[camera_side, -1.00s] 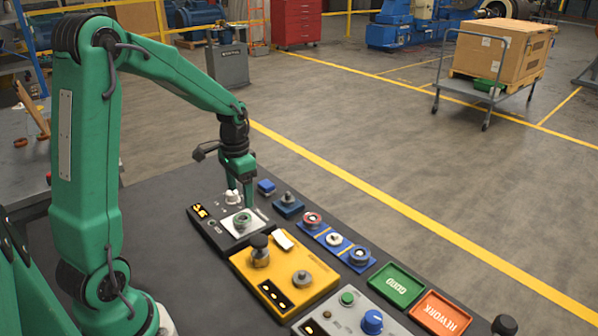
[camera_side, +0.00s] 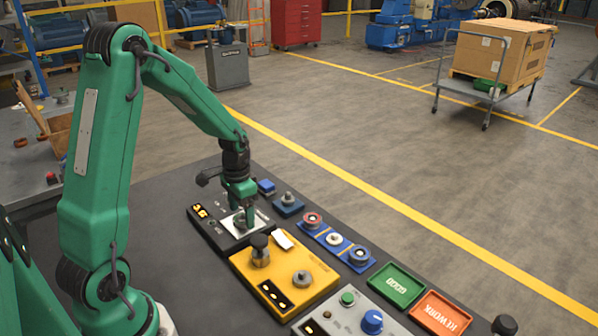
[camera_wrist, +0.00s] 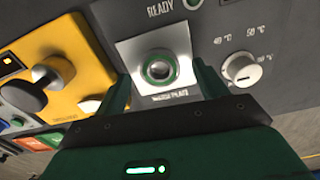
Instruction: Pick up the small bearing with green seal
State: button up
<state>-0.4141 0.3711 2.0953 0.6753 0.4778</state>
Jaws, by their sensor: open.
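The small bearing with a green seal (camera_wrist: 159,68) sits on the square silver plate (camera_wrist: 184,36) of the dark heater unit (camera_wrist: 217,14). In the wrist view it lies between and just beyond my two open fingers, with the left finger close to the plate's edge. In the side view my gripper (camera_side: 244,222) is low over the same plate (camera_side: 233,226), pointing down, and its fingers mostly hide the bearing there. I cannot tell whether a finger touches the bearing.
The heater's white knob (camera_wrist: 241,69) stands close beside my right finger. A yellow unit (camera_side: 291,277) with a dark knob is near. Beyond are a blue rack (camera_side: 347,252) with several ringed parts, a green GOOD tray (camera_side: 416,285) and an orange REWORK tray (camera_side: 461,318).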

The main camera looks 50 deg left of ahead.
jog(key=shift+f, duration=0.5)
jog(key=shift+c, duration=0.2)
jog(key=c, duration=1.2)
jog(key=shift+o, duration=0.2)
jog(key=shift+r, duration=0.1)
jog(key=shift+r, duration=0.35)
notch_tip(320, 180, up, 3)
jog(key=s+d+r, duration=0.1)
jog(key=d+r, duration=0.6)
jog(key=d, duration=0.4)
jog(key=shift+s+d, duration=0.25)
jog(key=shift+d, duration=0.05)
jog(key=shift+w, duration=0.1)
